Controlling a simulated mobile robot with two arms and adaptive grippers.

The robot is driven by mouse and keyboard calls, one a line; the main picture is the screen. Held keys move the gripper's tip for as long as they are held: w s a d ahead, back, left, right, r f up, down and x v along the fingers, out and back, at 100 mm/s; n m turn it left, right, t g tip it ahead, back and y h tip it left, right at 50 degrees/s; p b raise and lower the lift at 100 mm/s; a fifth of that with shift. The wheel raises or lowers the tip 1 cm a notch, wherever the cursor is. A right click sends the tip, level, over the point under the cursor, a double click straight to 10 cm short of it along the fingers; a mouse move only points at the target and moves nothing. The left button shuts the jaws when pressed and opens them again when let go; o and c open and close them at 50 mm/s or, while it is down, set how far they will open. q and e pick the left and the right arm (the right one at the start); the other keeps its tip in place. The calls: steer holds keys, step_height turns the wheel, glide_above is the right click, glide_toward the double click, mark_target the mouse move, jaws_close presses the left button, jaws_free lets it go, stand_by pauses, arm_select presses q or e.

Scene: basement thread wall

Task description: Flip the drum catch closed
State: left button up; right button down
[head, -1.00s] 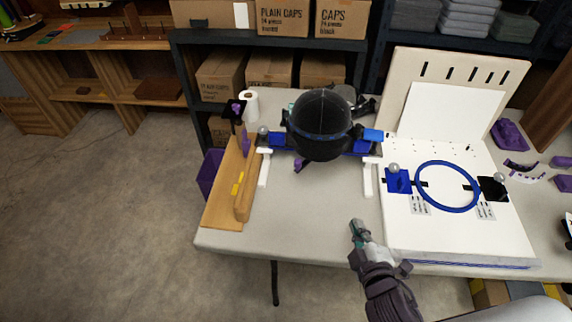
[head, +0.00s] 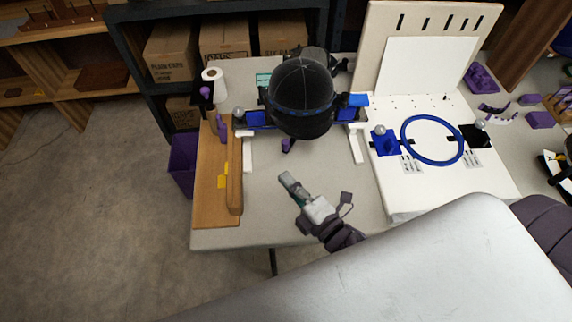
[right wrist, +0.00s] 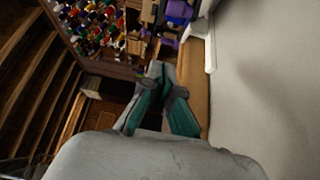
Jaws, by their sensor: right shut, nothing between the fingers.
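The drum wears a black cap (head: 302,92) with a blue band around it, at the back of the grey table. It sits on a blue and white stand (head: 357,143). A small purple tab (head: 288,145) sticks out below the drum's front; I cannot tell whether it is the catch or how it is set. My right gripper (head: 285,177) is shut and empty over the table, in front of the drum and apart from it. Its closed fingers (right wrist: 156,72) also show in the right wrist view, with nothing between them. My left gripper is not in view.
A wooden board (head: 212,200) with a rounded bar lies at the table's left edge. A white board (head: 400,195) with a blue hoop (head: 433,160) stands on the right. A paper roll (head: 215,85) is at the back left. The table's front middle is clear.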

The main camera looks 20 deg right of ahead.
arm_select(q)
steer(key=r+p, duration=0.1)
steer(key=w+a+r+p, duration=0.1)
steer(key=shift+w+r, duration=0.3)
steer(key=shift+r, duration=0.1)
arm_select(e)
steer(key=w+d, duration=0.1)
steer(key=w, duration=0.7)
steer(key=shift+w+d, duration=0.25)
